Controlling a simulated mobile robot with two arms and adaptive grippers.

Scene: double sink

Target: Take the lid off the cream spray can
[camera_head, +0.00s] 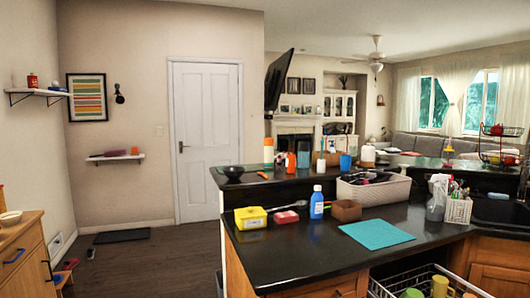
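No item can be clearly made out as the cream spray can at this size. A tall can with orange and pale bands (268,153) stands upright at the left part of the raised counter, and I cannot tell whether it is the one. A whitish container (368,154) stands farther right on the same raised counter; its lid is too small to make out. A pale spray bottle with a trigger (437,199) stands on the lower counter at the right. Neither my left nor my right gripper shows in the head view.
The dark lower counter (290,262) holds a yellow box (250,217), a blue bottle (317,203), a brown box (346,210), a teal mat (376,233) and a woven basket (380,191). An open dishwasher rack (425,272) juts out below. The floor at left (165,265) is mostly clear.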

